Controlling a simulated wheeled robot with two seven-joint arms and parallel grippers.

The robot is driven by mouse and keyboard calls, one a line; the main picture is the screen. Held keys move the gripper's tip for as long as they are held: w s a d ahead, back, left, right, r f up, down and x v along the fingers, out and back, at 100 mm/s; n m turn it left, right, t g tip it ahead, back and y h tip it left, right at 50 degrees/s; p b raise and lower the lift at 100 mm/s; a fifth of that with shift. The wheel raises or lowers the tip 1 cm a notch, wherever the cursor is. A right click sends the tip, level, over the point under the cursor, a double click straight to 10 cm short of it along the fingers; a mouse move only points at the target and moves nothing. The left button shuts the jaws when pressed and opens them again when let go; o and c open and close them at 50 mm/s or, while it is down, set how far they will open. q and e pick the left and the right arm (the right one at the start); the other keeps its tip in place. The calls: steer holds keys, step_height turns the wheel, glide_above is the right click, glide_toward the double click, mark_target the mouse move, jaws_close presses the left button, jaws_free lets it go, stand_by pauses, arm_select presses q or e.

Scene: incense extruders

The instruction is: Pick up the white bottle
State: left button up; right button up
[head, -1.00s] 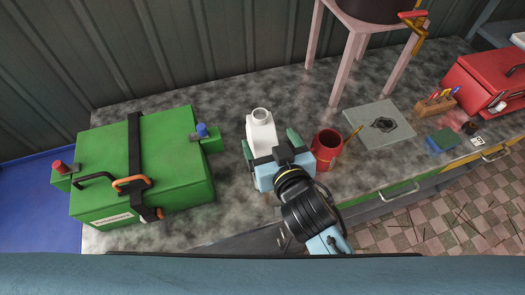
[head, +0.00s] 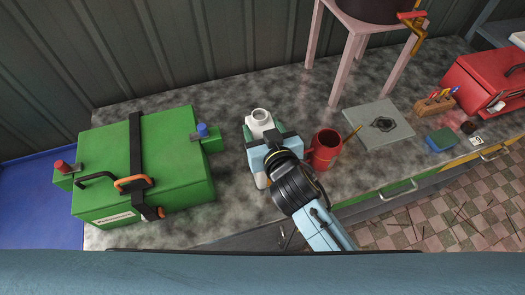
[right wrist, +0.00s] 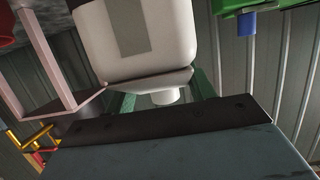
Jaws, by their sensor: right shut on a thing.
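My left gripper is not in view.
A red mug (head: 325,150) stands close to the right of my gripper. A large green box (head: 165,155) is to the left. A grey plate (head: 362,115), a pink stool (head: 345,55) and a red toolbox (head: 485,80) are farther right. Bench (head: 210,110) behind the bottle is clear.

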jaws_close()
steer(key=shift+r, duration=0.15)
